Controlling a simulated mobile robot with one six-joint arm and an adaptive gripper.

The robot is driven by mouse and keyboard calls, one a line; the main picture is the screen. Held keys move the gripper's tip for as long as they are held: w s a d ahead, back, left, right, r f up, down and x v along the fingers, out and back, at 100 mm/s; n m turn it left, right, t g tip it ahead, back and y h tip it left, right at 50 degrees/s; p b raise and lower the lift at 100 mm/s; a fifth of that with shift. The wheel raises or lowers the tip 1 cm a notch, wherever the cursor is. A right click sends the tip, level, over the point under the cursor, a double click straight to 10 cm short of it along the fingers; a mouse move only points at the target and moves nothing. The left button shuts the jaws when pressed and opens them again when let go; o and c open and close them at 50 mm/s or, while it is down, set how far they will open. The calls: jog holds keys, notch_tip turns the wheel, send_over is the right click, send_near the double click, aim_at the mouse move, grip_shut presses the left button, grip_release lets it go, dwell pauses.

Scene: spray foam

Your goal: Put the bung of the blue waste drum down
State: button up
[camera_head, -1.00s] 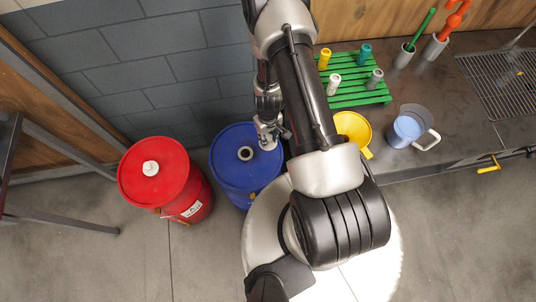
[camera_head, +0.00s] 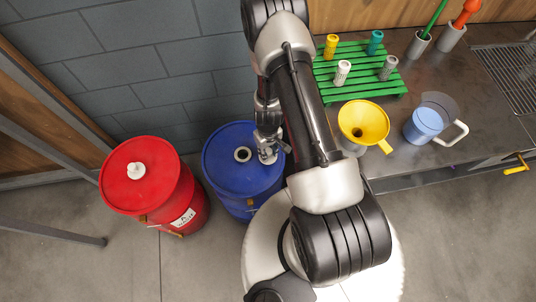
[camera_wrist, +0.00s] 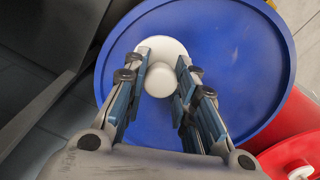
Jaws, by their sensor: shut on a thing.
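The blue waste drum (camera_head: 225,178) stands on the floor, and its round lid fills much of the wrist view (camera_wrist: 235,50). An open bung hole (camera_head: 242,154) with a pale rim shows on the lid in the head view. My gripper (camera_head: 267,146) is over the right part of the lid, to the right of the hole. In the wrist view my gripper (camera_wrist: 160,78) is shut on the white bung (camera_wrist: 160,80), a round knob on a wider disc. The bung is close above or on the lid; I cannot tell if it touches.
A red drum (camera_head: 150,185) with a white bung (camera_head: 136,170) stands left of the blue drum. A wall is behind the drums.

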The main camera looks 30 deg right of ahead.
jog(key=shift+f, duration=0.55)
jog(key=shift+r, duration=0.15)
jog(key=o, duration=1)
jog(key=shift+o, duration=0.2)
